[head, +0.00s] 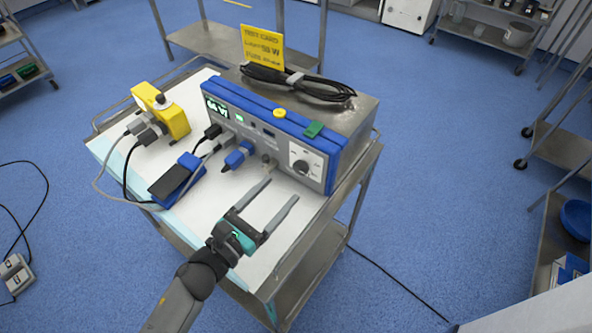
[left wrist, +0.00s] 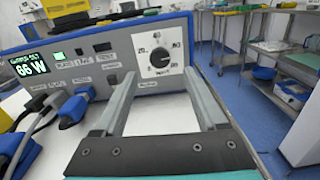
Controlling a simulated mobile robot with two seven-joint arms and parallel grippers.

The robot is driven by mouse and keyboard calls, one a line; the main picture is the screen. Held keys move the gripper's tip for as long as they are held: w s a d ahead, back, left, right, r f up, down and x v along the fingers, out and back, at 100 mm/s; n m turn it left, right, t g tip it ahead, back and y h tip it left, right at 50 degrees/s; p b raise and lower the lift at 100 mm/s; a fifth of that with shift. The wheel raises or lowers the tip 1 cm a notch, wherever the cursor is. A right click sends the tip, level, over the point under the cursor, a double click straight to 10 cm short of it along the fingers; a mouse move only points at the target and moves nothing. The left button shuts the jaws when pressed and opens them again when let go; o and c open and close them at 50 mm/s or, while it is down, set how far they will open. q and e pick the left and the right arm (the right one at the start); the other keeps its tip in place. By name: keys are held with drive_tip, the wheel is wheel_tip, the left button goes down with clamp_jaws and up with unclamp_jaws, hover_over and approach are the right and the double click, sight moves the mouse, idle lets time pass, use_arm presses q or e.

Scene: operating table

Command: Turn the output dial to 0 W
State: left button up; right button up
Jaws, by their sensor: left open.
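The green display (left wrist: 36,71) seems to read 66 W. My left gripper (head: 281,190) is open and empty, its fingers pointing at the panel. In the left wrist view the dial lies between and beyond the fingertips (left wrist: 160,76), apart from them. My right gripper is not in view.
Blue plugs and cables (head: 238,155) enter the panel left of the dial. A black foot pedal (head: 172,178) and a yellow box (head: 163,112) stand farther left on the cart. A yellow test card (head: 262,48) and coiled black cable (head: 300,83) are on top. The cart's right front corner is bare.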

sight(298, 170)
use_arm(q)
drive_tip(key=x, duration=0.7)
drive_tip(key=shift+w+d, duration=0.1)
drive_tip(key=shift+d, duration=0.05)
drive_tip(key=shift+c, duration=0.3)
clamp_jaws()
